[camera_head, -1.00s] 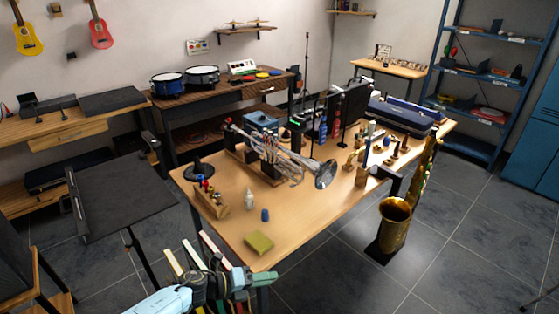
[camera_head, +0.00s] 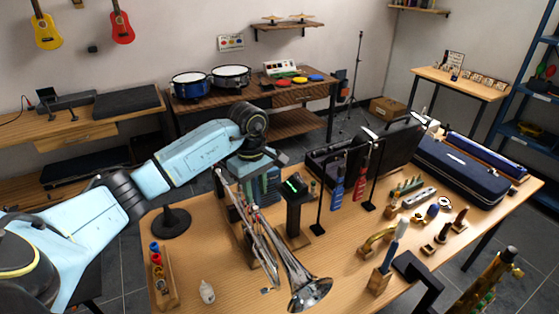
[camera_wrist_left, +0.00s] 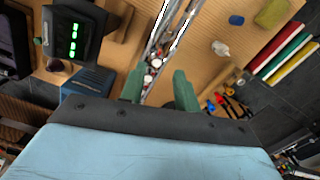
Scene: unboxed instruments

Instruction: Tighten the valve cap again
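The silver trumpet (camera_head: 308,290) lies on its stand on the wooden table, its bell toward the front. My left gripper reaches in from the left over the far end of the trumpet, where its wrist hides part of the instrument. In the left wrist view the two green fingers of my left gripper (camera_wrist_left: 159,91) stand apart, with the trumpet (camera_wrist_left: 160,45) and its shiny valve tops (camera_wrist_left: 152,68) just ahead of and between them. Nothing is clearly gripped. Which valve cap is loose is too small to tell. My right gripper is not in view.
A small stand with a green-lit display (camera_head: 295,187) is close right of the trumpet. A blue box (camera_wrist_left: 90,82) lies beside my left gripper. A wooden rack of small bottles (camera_head: 160,280), a white bottle (camera_head: 207,292) and a black cone stand (camera_head: 171,222) are at left.

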